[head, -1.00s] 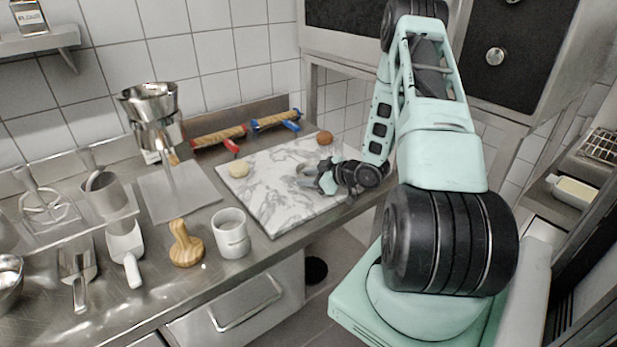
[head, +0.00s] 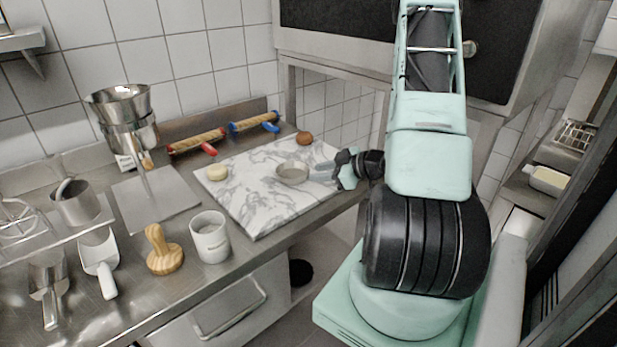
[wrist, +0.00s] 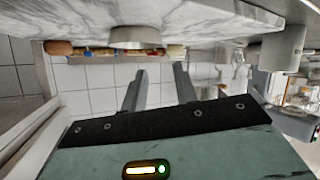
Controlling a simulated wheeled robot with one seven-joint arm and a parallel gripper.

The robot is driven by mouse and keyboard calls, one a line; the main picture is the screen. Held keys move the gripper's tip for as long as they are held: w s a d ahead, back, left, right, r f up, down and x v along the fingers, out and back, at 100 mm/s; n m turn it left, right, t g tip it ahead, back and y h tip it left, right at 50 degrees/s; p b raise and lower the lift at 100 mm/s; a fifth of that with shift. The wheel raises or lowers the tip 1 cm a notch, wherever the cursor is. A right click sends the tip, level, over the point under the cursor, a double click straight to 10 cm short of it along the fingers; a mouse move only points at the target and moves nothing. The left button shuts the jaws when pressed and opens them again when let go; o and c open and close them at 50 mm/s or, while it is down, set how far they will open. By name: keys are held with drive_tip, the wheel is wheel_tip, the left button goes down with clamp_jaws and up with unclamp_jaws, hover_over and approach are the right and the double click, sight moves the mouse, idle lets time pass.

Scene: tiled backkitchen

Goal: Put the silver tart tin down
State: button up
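The silver tart tin (head: 292,174) sits upright on the white marble slab (head: 262,211), right of its middle. My gripper (head: 326,167) is just right of the tin, apart from it, over the slab's right edge. In the wrist view, which is upside down, the tin (wrist: 135,38) rests on the slab beyond my fingers. My gripper (wrist: 158,86) has its two fingers spread with nothing between them.
A white mug (head: 210,240) and wooden press (head: 164,251) stand left. The slab's front is clear.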

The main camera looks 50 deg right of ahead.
drive_tip(key=shift+s+r, duration=0.15)
drive_tip(key=shift+s, duration=0.15)
drive_tip(key=w+a+r+n+g, duration=0.1)
drive_tip(key=w+a+r+g, duration=0.15)
drive_tip(key=w+a, duration=0.7)
drive_tip(key=w+a+r+g+h, duration=0.1)
drive_tip(key=w+a+r+g, duration=0.15)
drive_tip(key=a, duration=1.05)
drive_tip(key=s+a+r+g, duration=0.3)
drive_tip(key=s+a, duration=0.2)
drive_tip(key=a, duration=0.6)
drive_tip(key=s+a+r+n+g, duration=0.1)
drive_tip(key=s+a+g, duration=0.1)
drive_tip(key=s+a, duration=0.4)
drive_tip(key=s+a+r+n+g, duration=0.1)
drive_tip(key=s+a, duration=0.5)
drive_tip(key=s, duration=0.8)
drive_tip(key=shift+s+a+r+g+h, duration=0.25)
drive_tip(key=shift+a+r+g+h, duration=0.1)
drive_tip(key=shift+r+g, duration=0.5)
